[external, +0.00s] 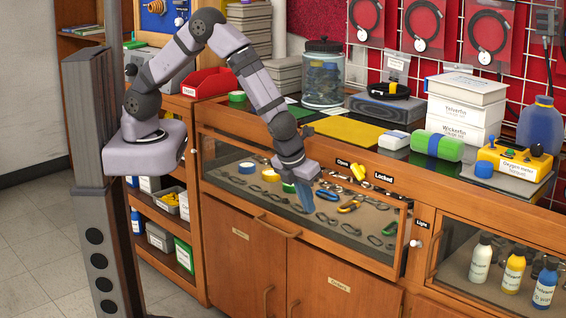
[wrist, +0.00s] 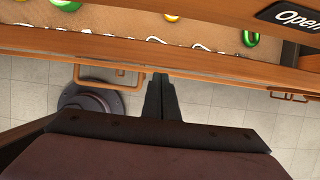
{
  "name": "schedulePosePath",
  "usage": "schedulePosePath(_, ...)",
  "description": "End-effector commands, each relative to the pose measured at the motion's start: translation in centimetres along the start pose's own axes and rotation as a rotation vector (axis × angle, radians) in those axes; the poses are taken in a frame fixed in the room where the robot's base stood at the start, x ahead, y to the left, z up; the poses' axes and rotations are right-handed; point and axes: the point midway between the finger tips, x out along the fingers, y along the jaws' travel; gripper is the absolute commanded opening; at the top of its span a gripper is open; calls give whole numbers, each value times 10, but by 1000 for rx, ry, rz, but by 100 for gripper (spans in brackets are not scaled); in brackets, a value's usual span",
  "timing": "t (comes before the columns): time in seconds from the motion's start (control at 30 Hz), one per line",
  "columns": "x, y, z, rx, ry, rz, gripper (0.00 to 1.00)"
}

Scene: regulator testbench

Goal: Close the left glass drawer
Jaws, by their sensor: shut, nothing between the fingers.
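The left glass drawer (external: 375,262) is a wooden-framed drawer with a glass front, holding rings and small tools. It stands pulled out from the cabinet; in the wrist view its front rail (wrist: 220,63) lies below a strip of its visible contents. Its handle (external: 278,226) is on the front, and in the wrist view the handle (wrist: 110,76) is left of my fingers. My gripper (external: 306,203) is shut and empty, pointing down at the drawer front. In the wrist view my fingertips (wrist: 160,77) are at the rail's outer side. I cannot tell whether they touch it.
A right glass compartment (external: 440,285) holds several bottles. The countertop above carries a glass jar (external: 323,75), boxes (external: 463,105), a green roll (external: 437,146) and a yellow meter (external: 510,160). Cupboard doors (external: 240,255) lie below the drawer. Floor (external: 35,240) is clear at left.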

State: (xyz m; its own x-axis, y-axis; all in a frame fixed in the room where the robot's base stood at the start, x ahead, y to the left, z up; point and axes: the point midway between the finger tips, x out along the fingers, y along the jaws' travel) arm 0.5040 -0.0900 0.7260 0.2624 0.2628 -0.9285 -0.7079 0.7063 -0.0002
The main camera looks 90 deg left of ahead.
Motion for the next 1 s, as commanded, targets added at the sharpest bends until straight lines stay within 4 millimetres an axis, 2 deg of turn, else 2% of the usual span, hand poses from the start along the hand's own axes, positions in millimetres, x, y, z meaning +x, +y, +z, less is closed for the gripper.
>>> schedulePosePath(0.4, 1, 0, 3, 0, 0, 0, 0)
schedulePosePath(0.7, 15, 0, 44, -2, 0, 2, 0)
schedulePosePath(1.0, 18, 0, 49, 0, -5, 1, 0)
